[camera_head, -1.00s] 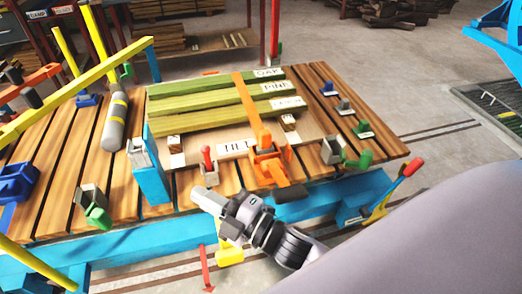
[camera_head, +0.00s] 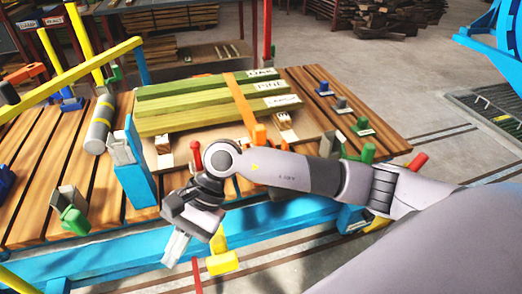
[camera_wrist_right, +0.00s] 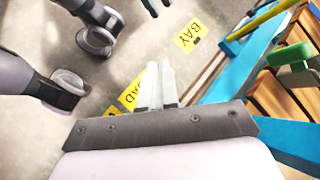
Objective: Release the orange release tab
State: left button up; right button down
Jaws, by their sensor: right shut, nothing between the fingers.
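An orange strap (camera_head: 242,100) runs over the stacked green-topped planks (camera_head: 200,108) to an orange mechanism at the bench's front edge. My right forearm crosses in front of that mechanism. My right gripper (camera_head: 174,252) is left of the mechanism, shut and empty, pointing down in front of the bench edge. My left gripper is not in view.
A blue post (camera_head: 132,172) and a red-knobbed lever (camera_head: 196,156) stand on the slatted bench near my arm. A yellow block (camera_head: 222,262) sits below the front blue rail (camera_head: 100,266). Open floor lies in front, with a yellow BAY label (camera_wrist_right: 189,36).

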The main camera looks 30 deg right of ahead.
jog(key=w+d+f+n+t+h+b, duration=0.1)
jog(key=w+d+n+t+h, duration=0.1)
jog(key=w+d+h, duration=0.4)
jog(key=w+d+f+n+t+h+b, duration=0.1)
jog(key=w+d+n+h+b, duration=0.15)
jog(key=d, duration=0.55)
jog(key=w+d+r+t+h, duration=0.1)
jog(key=w+d+r+h, duration=0.1)
jog(key=d, duration=0.4)
jog(key=w+d+r+t+h+b, duration=0.1)
jog(key=w+d+r+h, duration=0.2)
jog(key=d+r+h, duration=0.2)
jog(key=shift+w+d+r+n+t, duration=0.4)
jog(key=shift+d+r, duration=0.3)
jog(key=shift+d, duration=0.35)
jog(key=shift+s, duration=0.15)
jog(key=b+x, duration=0.1)
jog(key=x, duration=0.9)
jog(key=shift+a+f, duration=0.1)
jog(key=shift+f, duration=0.05)
jog(key=shift+y, duration=0.25)
